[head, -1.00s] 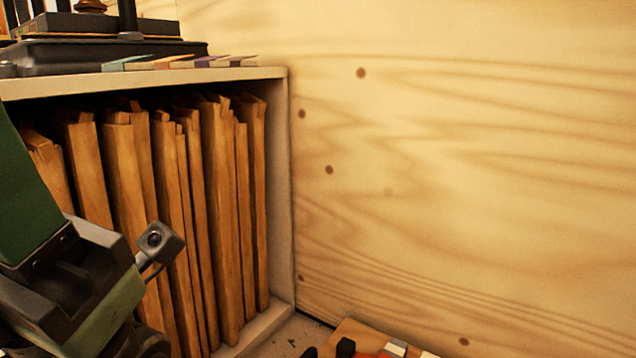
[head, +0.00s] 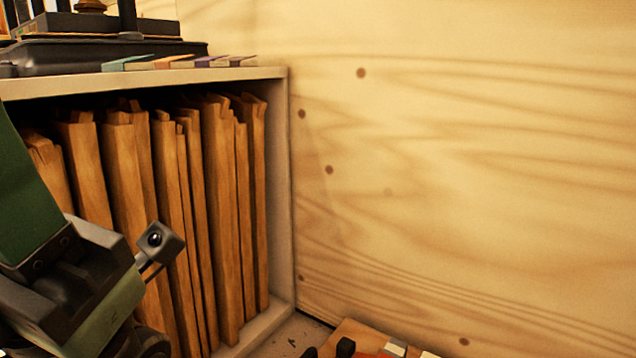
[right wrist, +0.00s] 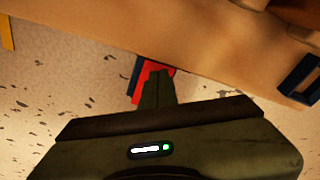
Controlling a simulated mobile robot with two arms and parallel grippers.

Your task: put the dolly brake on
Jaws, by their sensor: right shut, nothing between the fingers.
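The dolly (right wrist: 205,48) is a wooden board that crosses the top of the right wrist view. Its corner (head: 362,331) also shows at the bottom edge of the head view. A red part (right wrist: 150,67) with a dark edge, which looks like the brake pedal, sticks out from under the board's edge. My right gripper (right wrist: 158,74) is shut and empty, its fingertips over the red part and hiding some of it. I cannot tell whether they touch it. My left arm is at the lower left of the head view, its fingers out of frame.
A shelf unit (head: 282,180) holding upright wooden boards (head: 125,165) stands at the left of the head view. A plywood wall (head: 460,170) closes the right side. A black bracket (right wrist: 299,80) sits at the board's right edge.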

